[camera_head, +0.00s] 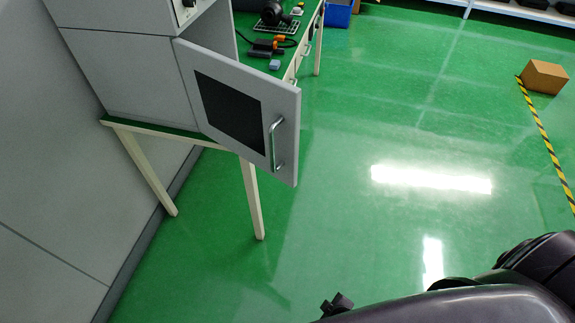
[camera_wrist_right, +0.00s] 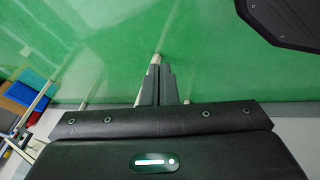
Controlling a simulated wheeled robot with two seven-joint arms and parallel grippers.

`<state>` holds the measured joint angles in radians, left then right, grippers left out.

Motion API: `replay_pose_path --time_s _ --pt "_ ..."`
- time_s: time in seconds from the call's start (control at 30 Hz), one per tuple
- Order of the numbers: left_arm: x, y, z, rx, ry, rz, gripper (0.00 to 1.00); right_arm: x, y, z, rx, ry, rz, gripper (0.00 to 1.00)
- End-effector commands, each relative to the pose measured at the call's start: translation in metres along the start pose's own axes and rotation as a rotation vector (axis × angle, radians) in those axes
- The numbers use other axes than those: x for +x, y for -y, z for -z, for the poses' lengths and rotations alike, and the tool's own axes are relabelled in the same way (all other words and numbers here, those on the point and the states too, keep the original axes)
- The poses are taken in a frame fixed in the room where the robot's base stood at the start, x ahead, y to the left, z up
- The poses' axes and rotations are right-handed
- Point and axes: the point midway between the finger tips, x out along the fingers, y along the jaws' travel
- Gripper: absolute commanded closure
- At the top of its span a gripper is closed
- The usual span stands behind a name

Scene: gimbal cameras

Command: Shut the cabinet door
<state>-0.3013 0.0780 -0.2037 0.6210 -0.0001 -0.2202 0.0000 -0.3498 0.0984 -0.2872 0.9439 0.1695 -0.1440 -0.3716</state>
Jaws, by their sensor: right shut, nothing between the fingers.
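The grey cabinet (camera_head: 125,75) stands on a table at the upper left of the head view. Its door (camera_head: 238,112) is open, swung out toward the right, and has a dark panel and a metal handle (camera_head: 278,145) near its free edge. My right gripper (camera_wrist_right: 166,84) is shut and empty in the right wrist view, with green floor behind its fingers. The black right arm (camera_head: 480,295) comes in at the bottom right of the head view, well apart from the door. My left gripper is not in view.
The table has pale legs (camera_head: 252,200) under the cabinet. Tools and small parts lie on the green bench top (camera_head: 262,62) behind the door. A cardboard box (camera_head: 545,77) sits on the floor at right, by striped tape. The floor right of the door is clear.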

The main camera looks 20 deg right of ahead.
Motion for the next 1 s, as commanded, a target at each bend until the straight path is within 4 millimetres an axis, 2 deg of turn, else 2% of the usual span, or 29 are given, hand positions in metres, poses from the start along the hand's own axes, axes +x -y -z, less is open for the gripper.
replay_pose_path --time_s 0.03,0.27,0.37,0.47,0.57,0.6,0.67,0.7,0.8,0.83,0.9,1.0 --pt "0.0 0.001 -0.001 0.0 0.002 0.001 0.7 -0.004 -0.008 0.017 -0.038 -0.035 -0.026 1.0" --pt "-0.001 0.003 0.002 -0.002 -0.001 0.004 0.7 -0.029 -0.039 0.095 -0.228 -0.183 -0.164 1.0" --pt "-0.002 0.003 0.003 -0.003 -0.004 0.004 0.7 -0.05 -0.054 0.134 -0.317 -0.25 -0.247 1.0" --pt "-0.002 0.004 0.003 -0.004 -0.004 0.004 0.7 -0.081 -0.072 0.18 -0.417 -0.323 -0.357 1.0" --pt "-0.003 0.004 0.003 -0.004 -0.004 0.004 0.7 -0.131 -0.094 0.235 -0.527 -0.397 -0.512 1.0" --pt "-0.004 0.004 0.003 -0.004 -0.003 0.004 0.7 -0.158 -0.104 0.257 -0.57 -0.422 -0.587 1.0" --pt "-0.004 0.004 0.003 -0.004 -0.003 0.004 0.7 -0.2 -0.12 0.285 -0.626 -0.445 -0.703 1.0" --pt "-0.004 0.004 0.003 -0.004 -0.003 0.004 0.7 -0.227 -0.13 0.3 -0.656 -0.451 -0.776 1.0" --pt "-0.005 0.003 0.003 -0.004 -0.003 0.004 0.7 -0.284 -0.151 0.324 -0.701 -0.441 -0.922 1.0" --pt "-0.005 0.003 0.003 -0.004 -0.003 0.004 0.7 -0.298 -0.156 0.328 -0.71 -0.435 -0.955 1.0" --pt "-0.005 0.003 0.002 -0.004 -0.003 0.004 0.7 -0.323 -0.165 0.334 -0.723 -0.418 -1.015 1.0" --pt "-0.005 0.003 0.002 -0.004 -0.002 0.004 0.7 -0.342 -0.173 0.338 -0.732 -0.401 -1.061 1.0"
